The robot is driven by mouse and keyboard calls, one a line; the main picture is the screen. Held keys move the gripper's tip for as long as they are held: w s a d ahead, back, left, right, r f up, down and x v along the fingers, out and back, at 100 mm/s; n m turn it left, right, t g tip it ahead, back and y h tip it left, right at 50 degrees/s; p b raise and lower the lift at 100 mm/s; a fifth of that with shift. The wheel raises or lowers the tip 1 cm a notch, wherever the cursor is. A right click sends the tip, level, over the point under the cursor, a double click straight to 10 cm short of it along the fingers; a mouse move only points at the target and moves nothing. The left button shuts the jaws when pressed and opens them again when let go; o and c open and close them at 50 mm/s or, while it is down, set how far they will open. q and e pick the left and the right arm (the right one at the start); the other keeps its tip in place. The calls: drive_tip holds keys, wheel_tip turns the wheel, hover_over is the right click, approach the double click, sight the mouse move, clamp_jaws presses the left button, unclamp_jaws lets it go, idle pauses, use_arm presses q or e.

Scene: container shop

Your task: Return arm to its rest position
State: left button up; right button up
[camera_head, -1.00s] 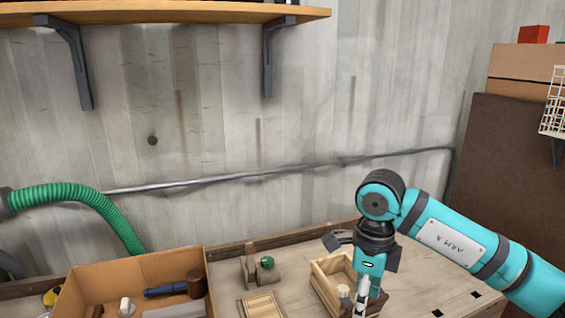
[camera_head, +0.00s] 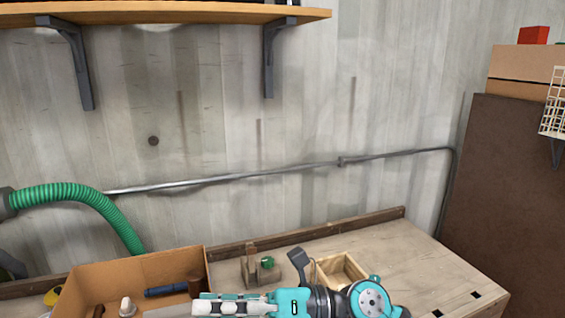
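My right arm shows at the bottom centre as a turquoise and dark grey wrist. My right gripper (camera_head: 205,306) lies roughly level and points left, over the front right part of the cardboard box (camera_head: 140,267). Its fingers are seen from above and partly cut off by the lower edge of the view, so I cannot tell whether they are open or shut. I see nothing clearly held in them. My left arm and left gripper are not in view.
The workbench (camera_head: 420,262) carries a small open wooden box (camera_head: 343,268) and a wooden block piece with a green knob (camera_head: 267,262). A mallet (camera_head: 165,290) lies in the cardboard box. A green hose (camera_head: 85,193) is at left. The bench's right part is clear.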

drive_tip(key=w+d+m+t+h, duration=0.3)
drive_tip(key=w+d+m+t, duration=0.3)
drive_tip(key=m+t, duration=0.65)
drive_tip(key=w+d+m+t+h, duration=0.35)
drive_tip(key=d+m+t, duration=0.5)
drive_tip(key=m, duration=0.65)
drive_tip(key=d+f+m+g+h, duration=0.1)
drive_tip(key=d+f+m+h, duration=0.45)
drive_tip(key=f, duration=0.25)
drive_tip(key=d+f+m+g+h, duration=0.1)
drive_tip(key=d+f+m+h, duration=0.35)
drive_tip(key=f+h, duration=0.2)
drive_tip(key=s+d+f+m+g, duration=0.3)
drive_tip(key=s+f+g, duration=0.4)
drive_tip(key=s+f, duration=0.4)
drive_tip(key=s+d+f+m+g, duration=0.25)
drive_tip(key=s+f+g, duration=0.35)
drive_tip(key=s+f, duration=0.5)
drive_tip(key=s+f+g, duration=0.2)
drive_tip(key=s+f, duration=0.1)
drive_tip(key=f, duration=2)
drive_tip(key=s+d+f+g, duration=0.1)
drive_tip(key=s+d+f, duration=0.1)
drive_tip(key=s+f, duration=1.5)
drive_tip(key=shift+s+d+f, duration=0.2)
drive_tip(key=shift+s+d, duration=0.05)
drive_tip(key=shift+d, duration=0.15)
